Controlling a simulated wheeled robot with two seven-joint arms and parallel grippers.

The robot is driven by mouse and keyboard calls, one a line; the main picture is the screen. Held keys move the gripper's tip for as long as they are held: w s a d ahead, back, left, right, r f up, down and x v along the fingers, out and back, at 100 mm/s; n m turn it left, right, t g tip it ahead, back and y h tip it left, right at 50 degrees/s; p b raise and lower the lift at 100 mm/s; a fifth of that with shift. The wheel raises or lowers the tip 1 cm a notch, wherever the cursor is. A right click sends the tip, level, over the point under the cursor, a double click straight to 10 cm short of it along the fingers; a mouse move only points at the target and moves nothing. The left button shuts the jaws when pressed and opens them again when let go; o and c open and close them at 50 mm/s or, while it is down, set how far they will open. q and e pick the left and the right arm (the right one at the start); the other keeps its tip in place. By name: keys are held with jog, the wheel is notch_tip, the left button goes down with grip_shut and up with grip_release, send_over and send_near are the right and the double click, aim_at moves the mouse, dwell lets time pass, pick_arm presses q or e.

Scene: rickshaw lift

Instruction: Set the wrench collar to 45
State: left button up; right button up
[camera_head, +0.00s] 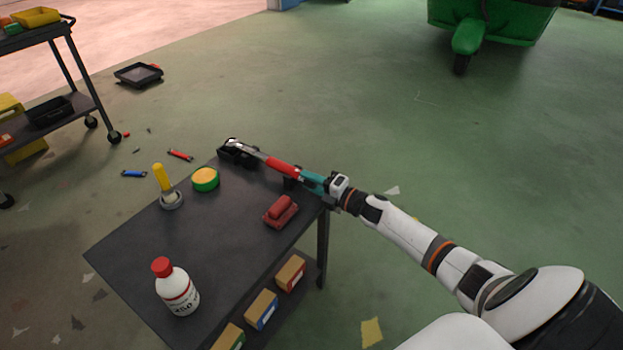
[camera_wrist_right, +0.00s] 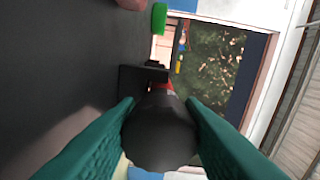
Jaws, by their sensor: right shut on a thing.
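The wrench (camera_head: 282,167) has a red grip and a grey metal shaft. It lies along the back right edge of the dark table, its head at a black holder (camera_head: 234,152). My right gripper (camera_head: 309,180), with teal fingers, is shut on the wrench's near end. In the right wrist view the teal fingers sit on both sides of a dark rounded end, the collar (camera_wrist_right: 160,135), with a bit of red beyond it. Any scale marks or numbers on the collar cannot be read. My left gripper is not in view.
On the table (camera_head: 215,235) stand a white bottle with a red cap (camera_head: 177,290), a yellow-handled tool (camera_head: 163,180), a green-yellow round tin (camera_head: 205,179) and a red object (camera_head: 281,211). Several small boxes (camera_head: 262,309) sit on the lower shelf. A cart (camera_head: 75,105) stands far left.

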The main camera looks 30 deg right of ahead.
jog(key=shift+m, duration=0.5)
jog(key=o, duration=1)
jog(key=shift+f, duration=0.1)
